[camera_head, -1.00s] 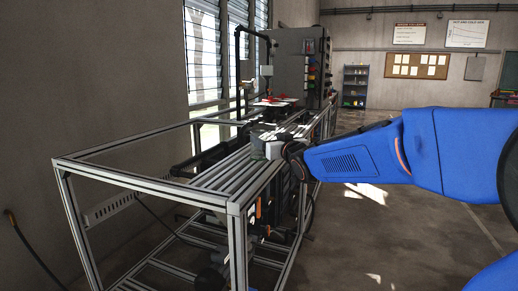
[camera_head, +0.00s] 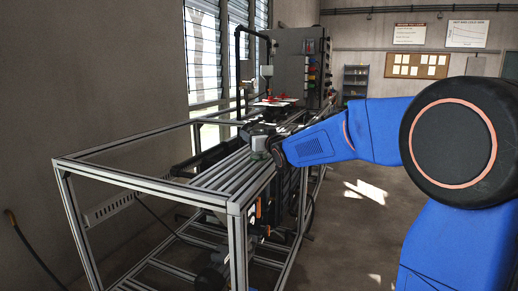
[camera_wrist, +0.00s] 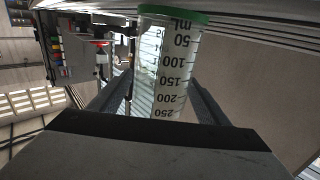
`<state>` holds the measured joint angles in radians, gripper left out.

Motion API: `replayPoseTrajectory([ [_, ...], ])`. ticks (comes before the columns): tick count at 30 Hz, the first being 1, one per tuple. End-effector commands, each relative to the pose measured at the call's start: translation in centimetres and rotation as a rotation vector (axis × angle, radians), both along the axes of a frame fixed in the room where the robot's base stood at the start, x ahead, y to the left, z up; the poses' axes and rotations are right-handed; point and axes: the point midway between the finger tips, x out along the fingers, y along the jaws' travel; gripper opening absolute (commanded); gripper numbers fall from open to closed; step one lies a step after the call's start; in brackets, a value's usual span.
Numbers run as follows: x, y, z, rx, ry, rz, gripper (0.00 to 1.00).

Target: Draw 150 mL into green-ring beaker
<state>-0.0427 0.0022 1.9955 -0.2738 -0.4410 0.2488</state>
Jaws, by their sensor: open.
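The green-ring beaker (camera_wrist: 165,65) stands out in the wrist view as a clear graduated cylinder, its marks upside down in the picture. Its green ring (camera_wrist: 173,14) is at the end by the 50 mark. It looks empty, with no clear liquid line. My gripper (camera_wrist: 160,92) is open, with one finger on each side of the beaker; I cannot tell whether they touch it. The near end of the beaker is hidden behind the gripper body. In the head view my gripper (camera_head: 262,139) is small and dark over the metal frame's slats, and the beaker is hard to make out.
An aluminium-profile frame (camera_head: 237,220) with a slatted top stands ahead. Beyond it are a black pipe (camera_head: 238,70), red parts (camera_head: 276,98) and a grey panel (camera_head: 295,65) with coloured fittings. The floor on the right is open.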

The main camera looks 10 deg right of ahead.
Motion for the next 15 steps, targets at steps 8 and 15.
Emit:
replayPoseTrajectory([
  [8, 1.41, 0.18, 0.01, 0.0, 0.0, -0.001, 0.7],
  [15, 1.38, 0.17, 0.02, 0.0, 0.0, -0.001, 0.34],
])
